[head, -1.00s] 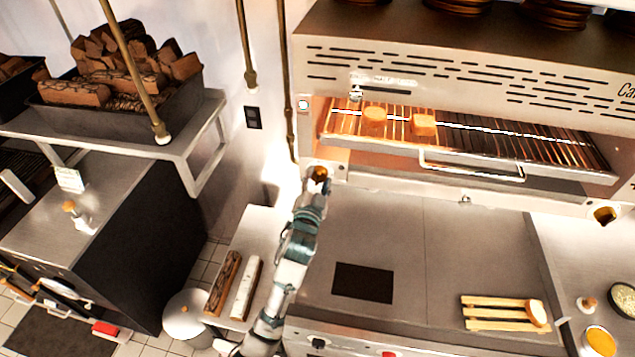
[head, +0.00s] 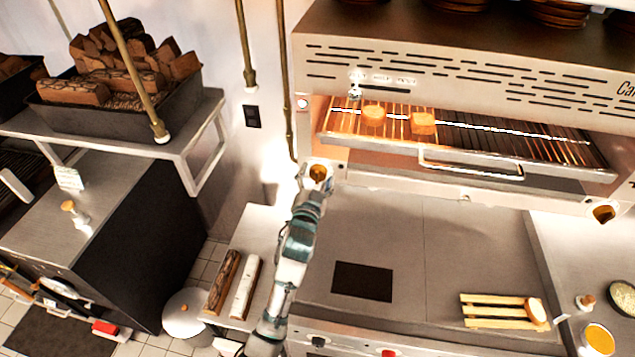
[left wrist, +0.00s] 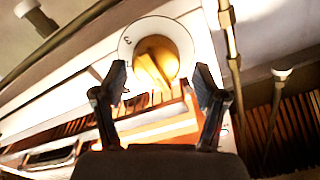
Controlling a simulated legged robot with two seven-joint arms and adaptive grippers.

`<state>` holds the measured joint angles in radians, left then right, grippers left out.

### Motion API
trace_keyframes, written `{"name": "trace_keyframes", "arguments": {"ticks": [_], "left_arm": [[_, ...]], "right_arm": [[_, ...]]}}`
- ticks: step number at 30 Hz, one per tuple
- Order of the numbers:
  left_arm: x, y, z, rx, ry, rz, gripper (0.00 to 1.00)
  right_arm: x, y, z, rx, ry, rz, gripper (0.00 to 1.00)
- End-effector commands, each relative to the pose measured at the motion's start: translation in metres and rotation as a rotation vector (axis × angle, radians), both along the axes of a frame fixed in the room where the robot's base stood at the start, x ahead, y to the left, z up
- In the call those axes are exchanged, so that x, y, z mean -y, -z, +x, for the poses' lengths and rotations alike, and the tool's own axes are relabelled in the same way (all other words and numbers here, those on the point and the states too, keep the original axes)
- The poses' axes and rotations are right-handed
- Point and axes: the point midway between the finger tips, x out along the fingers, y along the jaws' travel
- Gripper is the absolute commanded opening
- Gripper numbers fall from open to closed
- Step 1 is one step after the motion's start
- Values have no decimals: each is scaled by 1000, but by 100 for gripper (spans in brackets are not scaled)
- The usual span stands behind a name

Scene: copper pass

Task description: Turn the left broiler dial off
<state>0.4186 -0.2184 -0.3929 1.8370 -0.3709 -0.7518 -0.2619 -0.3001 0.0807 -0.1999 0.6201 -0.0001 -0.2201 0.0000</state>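The left broiler dial (head: 318,172) is a gold knob on a round white plate at the broiler's lower left corner. In the left wrist view the dial (left wrist: 157,60) shows large, with dark numerals on its plate. The knob's ridge is tilted there; its exact setting is unclear. My left gripper (left wrist: 159,78) is open, with one finger on each side of the knob's lower part in that picture. No contact with the knob is visible. In the head view my left gripper (head: 314,192) is just below the dial. My right gripper is not in view.
The broiler rack (head: 465,140) with two bread pieces and a front handle is right of the dial. A second gold dial (head: 604,213) is at the broiler's right end. A vertical brass pipe (head: 286,80) runs close on the left. The steel counter (head: 450,250) below is mostly clear.

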Motion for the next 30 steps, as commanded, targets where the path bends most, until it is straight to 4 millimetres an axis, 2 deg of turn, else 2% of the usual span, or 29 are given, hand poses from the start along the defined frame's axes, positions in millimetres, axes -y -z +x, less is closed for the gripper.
{"name": "trace_keyframes", "arguments": {"ticks": [8,11,14,24,30], "left_arm": [[0,4,-1,-8,1,2,75],[-1,5,-7,-8,1,2,75],[-4,5,-21,-9,1,1,75],[-19,5,-95,-5,1,0,75],[-23,4,-117,-4,1,0,75]], "right_arm": [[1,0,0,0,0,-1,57],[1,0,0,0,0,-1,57],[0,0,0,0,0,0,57],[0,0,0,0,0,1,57],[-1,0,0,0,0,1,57]]}}
